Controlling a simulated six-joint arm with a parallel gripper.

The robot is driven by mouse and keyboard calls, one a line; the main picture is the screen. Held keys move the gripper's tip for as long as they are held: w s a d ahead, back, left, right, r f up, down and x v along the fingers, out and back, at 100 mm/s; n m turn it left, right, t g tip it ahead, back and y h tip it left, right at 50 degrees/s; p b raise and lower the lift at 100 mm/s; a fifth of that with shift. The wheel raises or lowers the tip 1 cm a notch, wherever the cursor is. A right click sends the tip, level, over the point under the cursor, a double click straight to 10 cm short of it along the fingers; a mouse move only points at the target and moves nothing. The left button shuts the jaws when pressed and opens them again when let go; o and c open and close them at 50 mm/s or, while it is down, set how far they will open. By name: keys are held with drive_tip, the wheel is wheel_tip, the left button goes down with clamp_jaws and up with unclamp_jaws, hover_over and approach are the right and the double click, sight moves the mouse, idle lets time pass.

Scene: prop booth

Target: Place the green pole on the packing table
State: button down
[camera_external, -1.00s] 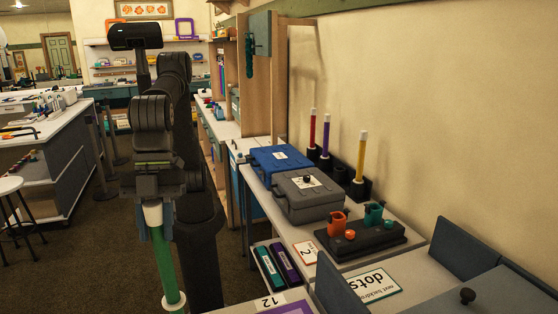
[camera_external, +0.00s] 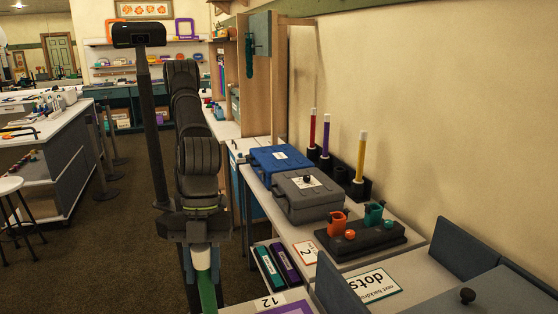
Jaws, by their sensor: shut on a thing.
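The green pole (camera_external: 207,292) has a white collar near its top and hangs down below my gripper (camera_external: 199,250). My gripper is shut on the pole's upper end, left of the near bench. The pole's lower part runs out of the bottom of the picture. Which surface is the packing table, I cannot tell for sure.
The right-hand bench holds a grey case (camera_external: 309,195), a blue case (camera_external: 281,159), a dark block with orange and teal pieces (camera_external: 360,238), and upright red, purple and yellow poles (camera_external: 360,158) in a dark stand. Blue-grey panels (camera_external: 472,248) rise at the lower right.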

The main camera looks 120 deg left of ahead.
sight(205, 294)
drive_tip(key=shift+f, duration=1.7)
drive_tip(key=c, duration=1)
unclamp_jaws()
drive_tip(key=shift+f, duration=0.1)
drive_tip(key=v, duration=1.2)
